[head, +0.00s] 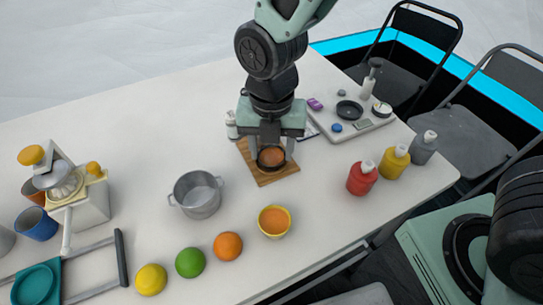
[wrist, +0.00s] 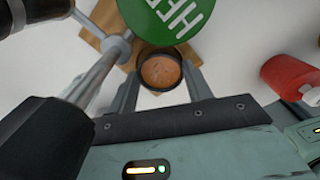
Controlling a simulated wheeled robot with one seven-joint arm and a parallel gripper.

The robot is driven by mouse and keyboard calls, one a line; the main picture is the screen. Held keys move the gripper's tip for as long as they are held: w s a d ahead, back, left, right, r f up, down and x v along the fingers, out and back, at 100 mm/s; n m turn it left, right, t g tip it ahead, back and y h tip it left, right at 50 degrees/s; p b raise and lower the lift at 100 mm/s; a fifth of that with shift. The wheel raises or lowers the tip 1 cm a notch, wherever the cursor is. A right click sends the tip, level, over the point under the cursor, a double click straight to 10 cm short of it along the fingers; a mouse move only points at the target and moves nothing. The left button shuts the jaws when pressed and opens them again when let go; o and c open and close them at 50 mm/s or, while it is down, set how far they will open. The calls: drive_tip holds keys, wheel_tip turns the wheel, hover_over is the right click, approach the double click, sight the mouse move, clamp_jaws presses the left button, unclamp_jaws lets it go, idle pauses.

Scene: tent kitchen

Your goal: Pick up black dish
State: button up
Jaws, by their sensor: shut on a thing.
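A small round black dish (head: 271,168) with orange-brown contents is at the wooden board (head: 282,176). In the wrist view the dish (wrist: 161,87) sits between my two fingers, its dark rim around the contents. My gripper (head: 272,155) points down over the board and is shut on the dish, one finger on each side. I cannot tell whether the dish still touches the board. A second, flat black dish (head: 349,110) lies on the white tray at the back right, apart from my gripper.
A metal pot (head: 198,196) stands left of the board. A yellow bowl (head: 274,222) with orange contents is in front. Red (head: 361,179), yellow (head: 394,162) and grey (head: 423,148) bottles stand right. A green disc (wrist: 168,18) is close in the wrist view. Fruit lies front left.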

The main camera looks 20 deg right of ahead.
wheel_tip(320, 180, up, 9)
drive_tip(key=p, duration=0.8)
